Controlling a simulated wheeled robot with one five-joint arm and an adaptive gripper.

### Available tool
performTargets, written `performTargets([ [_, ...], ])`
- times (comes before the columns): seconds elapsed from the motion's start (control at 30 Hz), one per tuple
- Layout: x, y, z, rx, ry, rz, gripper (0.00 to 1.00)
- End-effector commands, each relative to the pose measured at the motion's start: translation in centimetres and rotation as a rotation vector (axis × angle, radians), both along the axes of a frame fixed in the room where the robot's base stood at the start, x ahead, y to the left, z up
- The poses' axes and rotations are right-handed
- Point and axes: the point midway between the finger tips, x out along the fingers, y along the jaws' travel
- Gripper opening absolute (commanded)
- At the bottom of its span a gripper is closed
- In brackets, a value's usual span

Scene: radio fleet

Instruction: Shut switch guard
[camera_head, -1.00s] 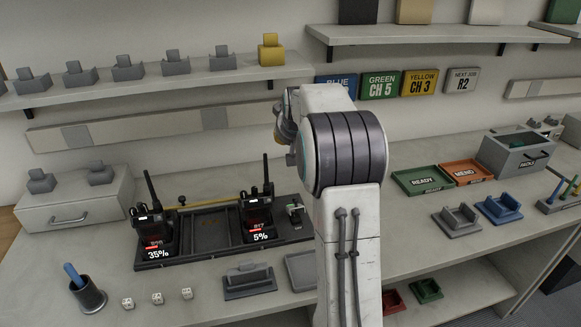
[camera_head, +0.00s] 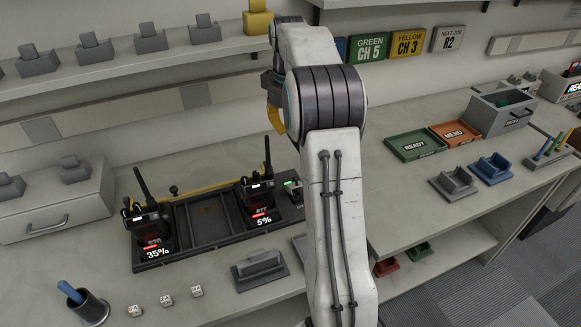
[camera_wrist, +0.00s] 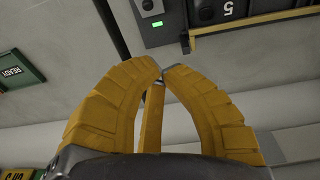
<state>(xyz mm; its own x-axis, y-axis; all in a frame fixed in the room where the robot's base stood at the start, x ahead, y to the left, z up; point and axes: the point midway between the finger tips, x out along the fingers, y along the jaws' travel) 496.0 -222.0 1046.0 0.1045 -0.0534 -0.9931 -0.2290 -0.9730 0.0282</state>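A small dark switch box with a lit green light (camera_head: 291,186) sits at the right end of the charger base, partly hidden by my arm in the head view. It also shows at the top of the wrist view, where the switch box (camera_wrist: 163,33) has a round pale part above its green light. I cannot clearly make out the guard or its angle. My gripper (camera_wrist: 162,71) has yellow fingers whose tips meet, with nothing seen between them. It is apart from the box. In the head view, my gripper (camera_head: 275,118) is mostly behind my arm, above the back of the counter.
The charger base (camera_head: 205,252) holds a left radio (camera_head: 150,222) reading 35% and a right radio (camera_head: 259,193) reading 5%. A yellow rod (camera_head: 215,188) runs behind it. A shelf (camera_head: 130,82) hangs above. Green (camera_head: 415,145) and orange (camera_head: 455,134) trays stand to the right.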

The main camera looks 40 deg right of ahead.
Motion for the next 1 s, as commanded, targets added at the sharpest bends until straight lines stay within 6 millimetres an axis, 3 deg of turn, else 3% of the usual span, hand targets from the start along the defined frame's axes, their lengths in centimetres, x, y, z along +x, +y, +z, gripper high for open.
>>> performTargets([
  [0.27, 0.3, -0.2, -3.3, 0.002, 0.006, 0.008, 0.0],
  [0.63, 0.9, -0.6, -9.8, 0.001, 0.005, 0.007, 0.0],
  [1.0, -0.9, -0.3, -12.0, -0.002, 0.002, 0.008, 0.0],
])
